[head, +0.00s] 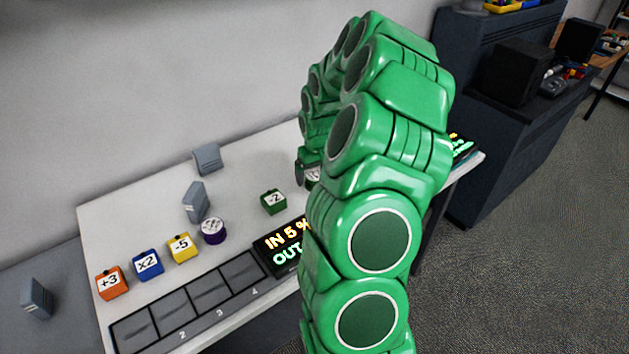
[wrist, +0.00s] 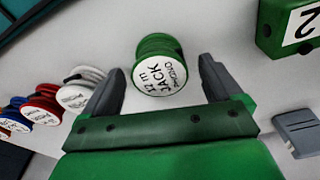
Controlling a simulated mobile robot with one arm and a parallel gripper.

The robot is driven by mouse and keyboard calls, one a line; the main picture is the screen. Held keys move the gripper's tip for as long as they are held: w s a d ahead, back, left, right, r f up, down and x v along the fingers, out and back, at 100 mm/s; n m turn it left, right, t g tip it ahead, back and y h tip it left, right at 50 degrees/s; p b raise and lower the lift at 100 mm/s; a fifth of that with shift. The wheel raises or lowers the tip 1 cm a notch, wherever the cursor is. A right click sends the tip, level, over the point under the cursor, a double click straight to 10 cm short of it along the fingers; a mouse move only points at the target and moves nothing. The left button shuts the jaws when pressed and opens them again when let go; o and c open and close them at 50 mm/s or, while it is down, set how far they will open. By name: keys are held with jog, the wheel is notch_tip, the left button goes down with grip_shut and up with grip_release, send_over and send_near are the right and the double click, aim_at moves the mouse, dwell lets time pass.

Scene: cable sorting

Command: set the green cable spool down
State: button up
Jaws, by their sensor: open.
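The green cable spool (wrist: 158,65) stands on the white table in the wrist view, with "12 m JACK" lettering on its white end. My gripper (wrist: 161,72) is open, with one grey finger to each side of the spool and visible gaps between. The spool lies at and slightly beyond the fingertips. In the head view my green arm covers much of the table's right part. Only a small piece of a labelled spool (head: 313,178) shows beside my arm there, and my fingers are mostly hidden.
White (wrist: 84,92), red (wrist: 40,108) and blue spools stand in a row left of my gripper. A green "-2" block (head: 273,201) is nearby. A purple spool (head: 213,231), several numbered blocks, a slotted tray (head: 190,303) and a lit display (head: 283,246) occupy the table.

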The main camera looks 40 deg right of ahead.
jog(key=shift+f, duration=0.7)
jog(key=c, duration=1.3)
jog(key=shift+w+r, duration=0.1)
jog(key=shift+r, duration=0.05)
jog(key=shift+r, duration=0.25)
jog(key=r, duration=0.3)
jog(key=shift+s+a, duration=0.1)
jog(key=shift+s, duration=0.15)
jog(key=shift+s+a+r, duration=1.1)
jog(key=shift+s+r, duration=0.45)
jog(key=shift+s, duration=0.45)
jog(key=shift+s+a+r, duration=1.05)
jog(key=shift+s+r, duration=0.45)
jog(key=shift+s, duration=0.45)
jog(key=shift+s+a+r, duration=1.1)
jog(key=shift+s+r, duration=0.45)
jog(key=shift+s, duration=0.45)
